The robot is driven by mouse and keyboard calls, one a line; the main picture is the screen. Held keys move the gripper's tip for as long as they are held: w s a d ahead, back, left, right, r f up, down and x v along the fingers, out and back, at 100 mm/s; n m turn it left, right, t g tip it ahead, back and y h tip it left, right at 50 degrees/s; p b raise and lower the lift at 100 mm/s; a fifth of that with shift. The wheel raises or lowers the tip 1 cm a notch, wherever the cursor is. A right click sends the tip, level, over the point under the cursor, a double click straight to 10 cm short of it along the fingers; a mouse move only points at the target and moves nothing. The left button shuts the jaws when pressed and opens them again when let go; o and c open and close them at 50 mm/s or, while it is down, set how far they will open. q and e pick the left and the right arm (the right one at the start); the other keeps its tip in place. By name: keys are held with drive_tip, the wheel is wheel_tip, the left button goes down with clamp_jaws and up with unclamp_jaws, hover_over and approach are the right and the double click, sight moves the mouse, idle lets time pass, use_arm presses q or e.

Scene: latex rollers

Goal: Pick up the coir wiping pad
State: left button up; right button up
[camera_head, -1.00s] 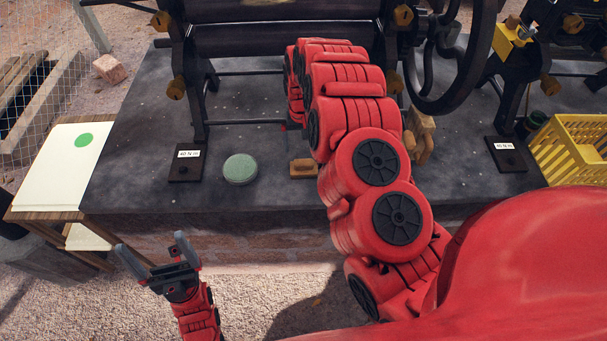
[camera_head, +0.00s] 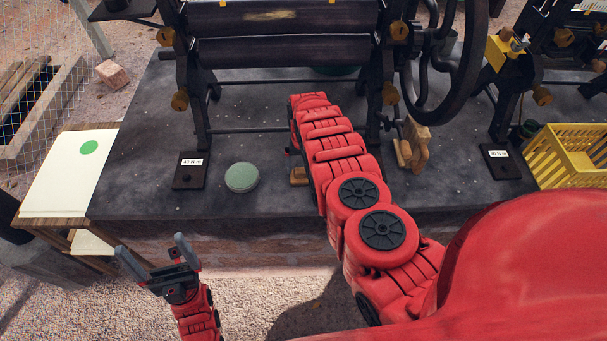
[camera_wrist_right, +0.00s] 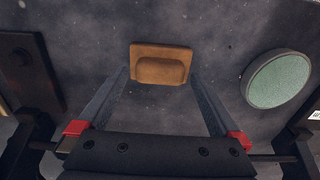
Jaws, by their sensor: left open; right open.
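The coir wiping pad is most likely the small brown block with a raised grip (camera_wrist_right: 160,66), lying flat on the dark grey bench. In the head view the pad (camera_head: 298,176) is partly hidden by my right arm. My right gripper (camera_wrist_right: 158,78) is open and empty, its fingers pointing at the pad. In the right wrist view the fingertips show at either side of the pad; I cannot tell the height gap. In the head view the right gripper is mostly hidden by its own arm. My left gripper (camera_head: 150,254) is open and empty, in front of the bench.
A round green-topped disc (camera_head: 242,177) lies beside the pad. A dark labelled plate (camera_head: 190,172) is further left. The roller machine (camera_head: 285,52) stands behind. A wooden piece (camera_head: 413,146) and a yellow crate (camera_head: 570,158) are to the right. A white-topped table (camera_head: 70,175) is left.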

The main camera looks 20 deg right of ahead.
drive_tip(key=shift+f+b, duration=0.3)
drive_tip(key=shift+f, duration=0.8)
drive_tip(key=shift+c, duration=0.3)
drive_tip(key=c, duration=1.2)
drive_tip(key=shift+o, duration=0.2)
drive_tip(key=shift+r, duration=0.15)
